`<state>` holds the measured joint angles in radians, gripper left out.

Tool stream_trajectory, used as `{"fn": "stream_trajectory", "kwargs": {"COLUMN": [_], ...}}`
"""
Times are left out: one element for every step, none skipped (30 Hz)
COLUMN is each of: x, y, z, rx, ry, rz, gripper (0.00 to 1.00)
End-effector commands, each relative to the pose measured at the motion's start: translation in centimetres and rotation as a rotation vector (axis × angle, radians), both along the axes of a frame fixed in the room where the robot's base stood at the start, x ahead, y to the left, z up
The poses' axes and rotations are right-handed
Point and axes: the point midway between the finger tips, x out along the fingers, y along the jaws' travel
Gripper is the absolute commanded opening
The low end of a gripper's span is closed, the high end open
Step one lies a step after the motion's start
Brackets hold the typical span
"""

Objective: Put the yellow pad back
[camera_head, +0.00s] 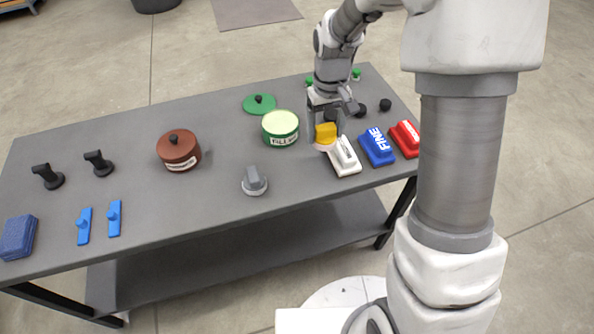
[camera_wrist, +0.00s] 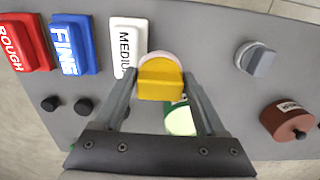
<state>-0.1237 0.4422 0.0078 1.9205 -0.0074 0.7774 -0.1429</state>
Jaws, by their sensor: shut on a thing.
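I cannot tell whether that edge belongs to the pad. The open green pot (camera_head: 280,128), with a pale inside, stands left of my gripper. Its green lid (camera_head: 259,103) lies behind it. Part of the white block is hidden by my gripper.
A blue FINE block (camera_head: 377,148) and a red ROUGH block (camera_head: 406,139) stand right of the white one. A grey knob (camera_head: 254,181) and a lidded brown pot (camera_head: 178,149) stand left. Black knobs sit behind the blocks. The table's front middle (camera_head: 200,215) is clear.

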Motion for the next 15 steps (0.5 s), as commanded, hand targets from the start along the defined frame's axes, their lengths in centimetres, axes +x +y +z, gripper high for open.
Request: {"fn": "stream_trajectory", "kwargs": {"x": [-0.7, -1.0, -1.4, -1.7, -2.0, -2.3, -2.5, -2.7, -2.9, -3.1, -3.2, -3.3, -3.3, -3.4, -3.4], "y": [1.3, 1.9, 2.7, 3.3, 3.8, 4.5, 5.0, 5.3, 5.8, 6.1, 6.3, 6.5, 6.6, 6.6, 6.7], "z": [-1.1, -1.6, -2.1, -2.5, -2.9, -3.3, -3.6, -3.8, -4.1, -4.3, -4.4, -4.5, -4.5, -4.7, -4.9], "rx": [-0.001, -0.001, 0.0, -0.001, -0.001, 0.0, 0.0, 0.0, 0.0, 0.0, 0.0, 0.0, 0.0, 0.0, 0.0], "ry": [0.002, 0.002, 0.001, 0.002, 0.002, 0.001, 0.0, 0.001, 0.001, 0.001, 0.0, 0.0, -0.001, -0.001, 0.0], "rz": [0.007, 0.006, 0.006, 0.006, 0.006, 0.005, 0.005, 0.004, 0.003, 0.002, 0.002, 0.001, 0.001, 0.0, -0.001], "gripper": [0.29, 0.29, 0.29, 0.29, 0.29, 0.29, 0.29, 0.29, 0.29, 0.29, 0.29, 0.29, 0.29, 0.29, 0.29]}}
